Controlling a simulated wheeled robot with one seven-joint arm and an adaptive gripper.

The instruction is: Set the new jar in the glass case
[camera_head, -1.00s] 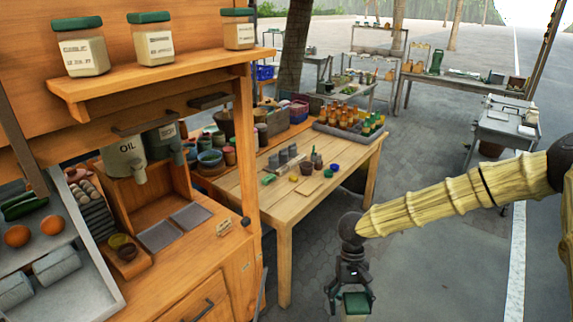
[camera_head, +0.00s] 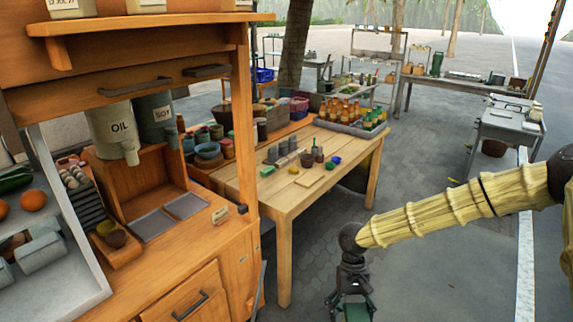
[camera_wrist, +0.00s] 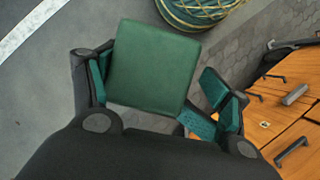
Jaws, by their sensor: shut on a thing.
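My gripper (camera_head: 350,297) hangs at the lower middle of the head view, over the pavement. It is shut on the jar, whose square green lid (camera_head: 357,312) shows at the bottom edge of the picture. In the wrist view the lid (camera_wrist: 152,66) sits between the fingers of my gripper (camera_wrist: 158,95); the jar's body below the lid is hidden. A glass case cannot be clearly made out in either view.
A wooden cart (camera_head: 205,262) with oil and soy dispensers stands at the left, with jars on its upper shelf (camera_head: 165,22), partly cut off. A wooden table (camera_head: 270,205) with small goods and a bottle tray stands beyond. Open pavement (camera_head: 450,270) lies to the right.

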